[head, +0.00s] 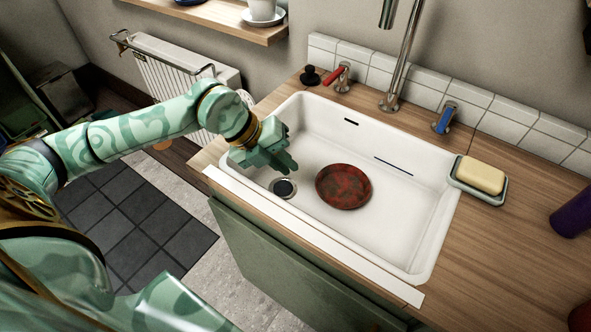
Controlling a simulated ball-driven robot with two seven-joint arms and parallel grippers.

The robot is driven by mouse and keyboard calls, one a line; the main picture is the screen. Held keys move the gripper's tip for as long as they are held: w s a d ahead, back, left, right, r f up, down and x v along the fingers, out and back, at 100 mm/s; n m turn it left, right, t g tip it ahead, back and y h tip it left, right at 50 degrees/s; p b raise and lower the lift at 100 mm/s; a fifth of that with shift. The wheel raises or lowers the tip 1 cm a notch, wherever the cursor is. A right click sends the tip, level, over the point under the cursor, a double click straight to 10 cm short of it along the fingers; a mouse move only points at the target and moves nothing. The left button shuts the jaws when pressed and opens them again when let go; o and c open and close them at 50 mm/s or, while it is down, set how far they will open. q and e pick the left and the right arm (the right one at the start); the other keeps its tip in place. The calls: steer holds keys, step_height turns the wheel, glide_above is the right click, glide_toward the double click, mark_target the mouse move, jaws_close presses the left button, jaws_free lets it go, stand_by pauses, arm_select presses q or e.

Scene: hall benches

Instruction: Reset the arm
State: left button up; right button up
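My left arm comes in from the left, patterned in pale green. My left gripper (284,164) hangs over the left end of a white sink (410,207), above and beside the dark drain (284,188). Its fingers point down and to the right, and I cannot tell how far apart they are. I see nothing held in it. A red, dark-mottled plate (343,187) lies on the sink floor, just right of the gripper and apart from it. My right gripper is not in view.
A tap (398,70) stands behind the sink, between a red handle (337,76) and a blue handle (444,118). A yellow soap (479,175) sits in a dish on the right. A purple object (573,214) stands at the right edge. A radiator (170,70) is behind my arm.

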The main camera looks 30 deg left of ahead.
arm_select(q)
steer(key=shift+s+a+r, duration=0.1)
steer(key=shift+a+r, duration=0.1)
steer(key=shift+r, duration=0.1)
